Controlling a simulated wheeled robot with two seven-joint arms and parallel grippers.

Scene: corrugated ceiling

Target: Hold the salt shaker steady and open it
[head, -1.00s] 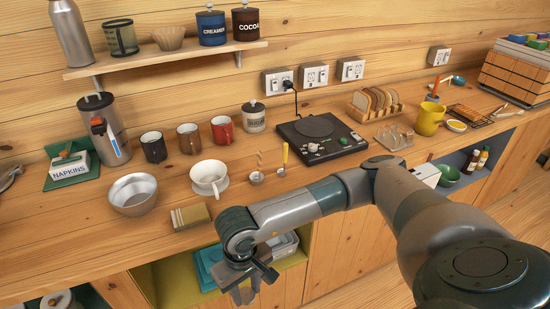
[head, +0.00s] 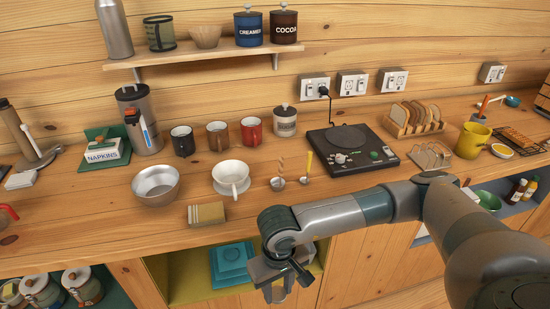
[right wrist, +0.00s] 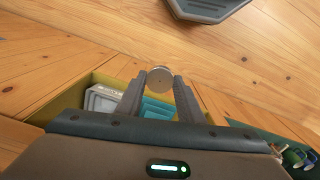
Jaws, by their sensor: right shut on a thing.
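My right gripper (head: 276,292) hangs in front of the counter edge at the bottom of the head view. In the right wrist view its two fingers (right wrist: 163,88) are shut on a small round grey-topped thing (right wrist: 160,77), which looks like the salt shaker seen from its end. Its body is mostly hidden between the fingers, and I cannot make out a lid seam or holes. In the head view the arm and fingers largely cover it. My left gripper is in neither view.
An open cubby with a teal box (head: 231,265) lies below, behind the gripper. Jars (head: 42,290) stand lower left.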

